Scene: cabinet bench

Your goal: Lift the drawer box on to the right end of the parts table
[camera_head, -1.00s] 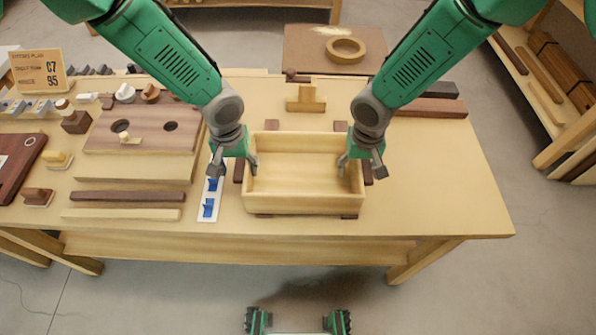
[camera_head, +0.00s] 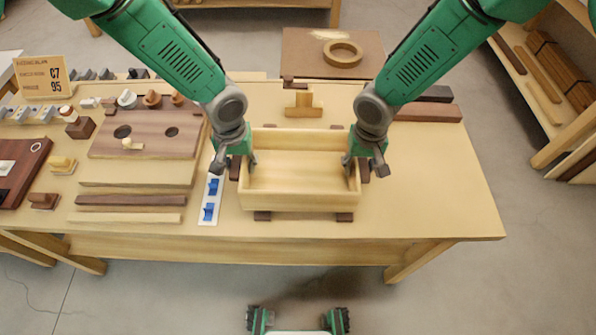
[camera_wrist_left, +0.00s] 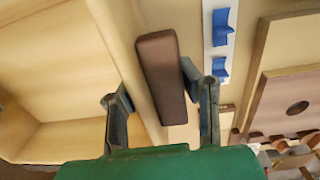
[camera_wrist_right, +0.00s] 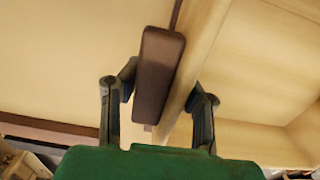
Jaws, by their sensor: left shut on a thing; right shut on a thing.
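The drawer box (camera_head: 300,201) is a pale, open, empty wooden tray, level above the middle of the parts table (camera_head: 445,190). Dark blocks (camera_head: 262,216) show beneath its front edge. My left gripper (camera_head: 235,168) is shut on its left side; in the left wrist view the fingers straddle the side wall and a dark handle (camera_wrist_left: 162,75). My right gripper (camera_head: 364,168) is shut on its right side, where the right wrist view shows the fingers around the wall and another dark handle (camera_wrist_right: 158,75). The box's underside is hidden.
The table's right end is bare in front of a reddish-brown bar (camera_head: 428,112). A T-shaped wooden piece (camera_head: 303,103) stands behind the box. A white strip with blue clips (camera_head: 210,198) and a board with holes (camera_head: 145,140) lie to the left.

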